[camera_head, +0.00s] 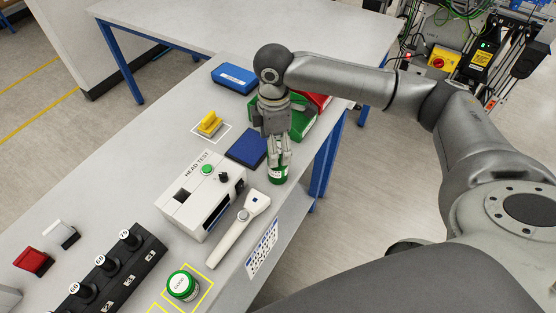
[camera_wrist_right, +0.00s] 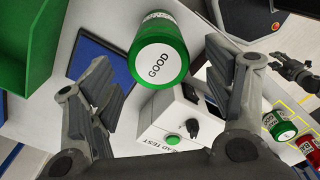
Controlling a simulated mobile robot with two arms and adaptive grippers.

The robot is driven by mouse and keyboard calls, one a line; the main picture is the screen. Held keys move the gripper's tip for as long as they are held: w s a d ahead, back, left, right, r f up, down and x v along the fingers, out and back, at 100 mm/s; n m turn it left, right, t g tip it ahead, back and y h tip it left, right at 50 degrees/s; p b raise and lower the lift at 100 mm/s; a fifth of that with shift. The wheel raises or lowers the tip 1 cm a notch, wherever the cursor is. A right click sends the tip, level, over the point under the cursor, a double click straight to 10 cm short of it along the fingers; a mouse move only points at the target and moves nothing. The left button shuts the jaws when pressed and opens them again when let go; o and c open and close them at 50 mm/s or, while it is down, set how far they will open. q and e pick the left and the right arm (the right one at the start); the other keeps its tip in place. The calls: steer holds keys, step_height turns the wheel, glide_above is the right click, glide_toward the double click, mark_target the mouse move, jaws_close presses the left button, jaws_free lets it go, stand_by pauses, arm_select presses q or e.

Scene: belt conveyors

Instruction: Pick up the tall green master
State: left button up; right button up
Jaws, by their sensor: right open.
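The tall green master (camera_head: 279,175) stands near the right edge of the table, with a white band and a white top marked GOOD. In the right wrist view the green master (camera_wrist_right: 158,62) shows top-on, beyond and between the spread fingers. My right gripper (camera_head: 279,158) is open and points down over it; contact cannot be made out. A shorter green-rimmed master (camera_head: 182,285) sits in a yellow outline at the front. My left gripper (camera_wrist_right: 297,73) seems to show small and dark at the right of the wrist view; its jaws are unclear.
A white HEAD TEST box (camera_head: 201,194) and a white handheld tool (camera_head: 239,228) lie close in front. A blue pad (camera_head: 246,148), a green bin (camera_head: 299,124) and a red bin (camera_head: 318,100) are behind. A black rack (camera_head: 112,268) stands at front left.

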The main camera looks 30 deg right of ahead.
steer(key=shift+w+f, duration=0.1)
steer(key=shift+f, duration=0.25)
steer(key=f, duration=0.1)
steer(key=f+p, duration=0.1)
steer(key=f, duration=0.2)
steer(key=shift+s+d+f+p, duration=0.15)
steer(key=shift+s+d+p, duration=0.1)
steer(key=shift+d+p, duration=0.15)
steer(key=shift+f, duration=0.35)
steer(key=shift+w+f, duration=0.1)
steer(key=shift+c, duration=1.4)
steer(key=c, duration=1.3)
arm_select(q)
steer(key=shift+w+d+r, duration=0.1)
steer(key=shift+w+r, duration=0.9)
steer(key=shift+w, duration=0.05)
steer(key=shift+w, duration=0.1)
